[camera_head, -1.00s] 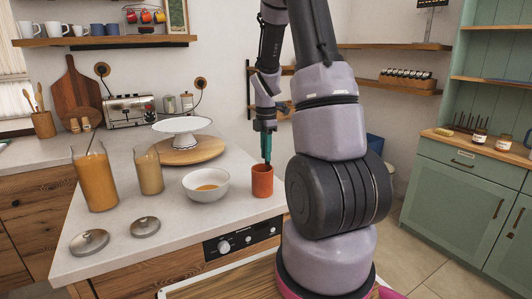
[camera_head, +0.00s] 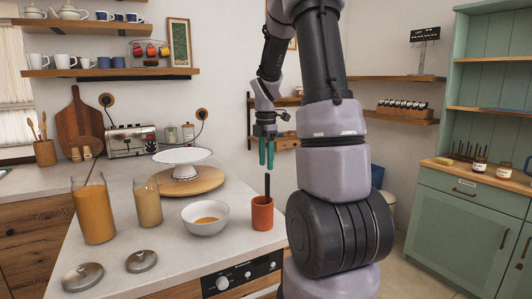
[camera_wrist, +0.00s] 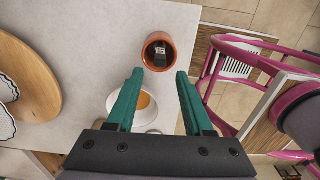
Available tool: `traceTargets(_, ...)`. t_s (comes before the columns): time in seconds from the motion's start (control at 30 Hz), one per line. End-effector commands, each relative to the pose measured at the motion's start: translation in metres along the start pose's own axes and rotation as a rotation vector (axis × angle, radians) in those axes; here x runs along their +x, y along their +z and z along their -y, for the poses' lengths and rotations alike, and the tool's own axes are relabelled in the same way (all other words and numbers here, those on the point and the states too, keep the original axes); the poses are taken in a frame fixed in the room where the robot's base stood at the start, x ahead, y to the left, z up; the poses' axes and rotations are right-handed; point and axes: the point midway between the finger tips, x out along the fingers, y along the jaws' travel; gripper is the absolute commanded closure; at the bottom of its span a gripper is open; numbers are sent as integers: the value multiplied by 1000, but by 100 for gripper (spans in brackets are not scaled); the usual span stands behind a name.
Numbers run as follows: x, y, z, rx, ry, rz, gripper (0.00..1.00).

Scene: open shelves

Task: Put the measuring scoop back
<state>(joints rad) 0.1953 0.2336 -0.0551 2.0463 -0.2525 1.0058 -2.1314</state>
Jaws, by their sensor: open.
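My gripper (camera_head: 266,154) is open and empty, raised above a terracotta cup (camera_head: 262,215) near the right edge of the counter. A dark handle (camera_head: 267,185) stands up out of the cup, apart from the fingers; it looks like the measuring scoop, its lower end hidden inside. In the wrist view the cup (camera_wrist: 158,50) lies ahead of the spread fingers (camera_wrist: 154,88), with the dark handle end (camera_wrist: 160,48) inside its rim. A white bowl (camera_head: 205,216) with orange-brown contents stands left of the cup. Two glass jars, one of orange (camera_head: 94,212) and one of tan contents (camera_head: 149,202), stand farther left, uncovered.
Two metal lids (camera_head: 82,277) lie at the counter's front left. A white cake stand (camera_head: 183,160) on a round wooden board (camera_head: 190,184) stands behind the bowl. A pink chair (camera_wrist: 225,60) is beside the counter in the wrist view. Air around my gripper is clear.

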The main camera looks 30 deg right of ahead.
Motion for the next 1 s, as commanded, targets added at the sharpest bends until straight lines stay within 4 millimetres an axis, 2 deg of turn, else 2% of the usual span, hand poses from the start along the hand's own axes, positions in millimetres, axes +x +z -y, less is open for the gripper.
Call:
traceTargets(0.1, -19, 0, 0, -1, 2, 0, 48)
traceTargets(0.27, -33, -2, 1, 10, 5, 0, 48)
traceTargets(0.37, -48, -11, 7, 94, 36, -4, 48)
traceTargets(0.47, -74, -31, 23, 283, 100, -25, 48)
traceTargets(0.6, -114, -67, 59, 668, 212, -109, 48)
traceTargets(0.7, -137, -91, 88, 952, 272, -205, 48)
traceTargets(0.83, -157, -119, 128, 1306, 313, -367, 48)
traceTargets(1.0, -167, -143, 169, 1666, 296, -573, 48)
